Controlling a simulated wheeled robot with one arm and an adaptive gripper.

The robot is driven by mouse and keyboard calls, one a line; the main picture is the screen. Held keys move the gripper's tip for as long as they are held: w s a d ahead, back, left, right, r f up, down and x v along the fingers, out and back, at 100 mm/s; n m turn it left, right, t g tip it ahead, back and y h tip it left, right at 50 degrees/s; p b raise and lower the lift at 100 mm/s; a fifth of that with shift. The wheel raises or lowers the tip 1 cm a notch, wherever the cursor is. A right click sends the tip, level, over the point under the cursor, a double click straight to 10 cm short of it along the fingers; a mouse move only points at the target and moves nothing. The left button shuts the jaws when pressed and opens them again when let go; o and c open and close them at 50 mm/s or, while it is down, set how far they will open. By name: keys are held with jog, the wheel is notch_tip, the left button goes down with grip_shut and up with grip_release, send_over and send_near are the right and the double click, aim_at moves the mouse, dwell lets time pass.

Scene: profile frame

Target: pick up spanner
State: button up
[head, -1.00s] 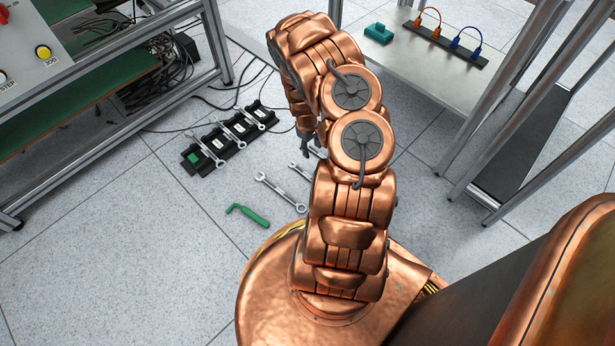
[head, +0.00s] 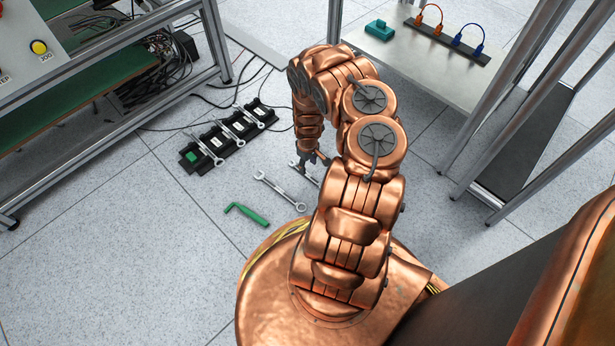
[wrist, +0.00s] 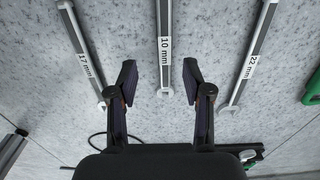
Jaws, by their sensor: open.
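Three spanners lie on the floor in the wrist view, labelled 17 mm (wrist: 80,38), 10 mm (wrist: 164,22) and 22 mm (wrist: 254,50). My gripper (wrist: 160,78) is open and empty. Its fingers lie on either side of the 10 mm spanner's lower end in that picture; the height above it is hard to tell. In the head view my gripper (head: 317,160) hangs low, close to the floor. One full spanner (head: 279,190) shows left of my arm there, and another (head: 306,174) is partly hidden by my gripper and arm.
A black holder (head: 187,160) with several spanners rests on the floor to the left. A green hex key (head: 247,214) lies in front. A metal-framed workbench (head: 110,105) with cables stands left. A low table (head: 405,65) stands at the back right. Floor at lower left is clear.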

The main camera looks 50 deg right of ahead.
aim_at(307, 175)
jog(key=f+b, duration=0.2)
jog(key=f, duration=0.1)
jog(key=f+b, duration=0.2)
jog(key=shift+a, duration=0.35)
jog(key=shift+r, duration=0.1)
grip_shut()
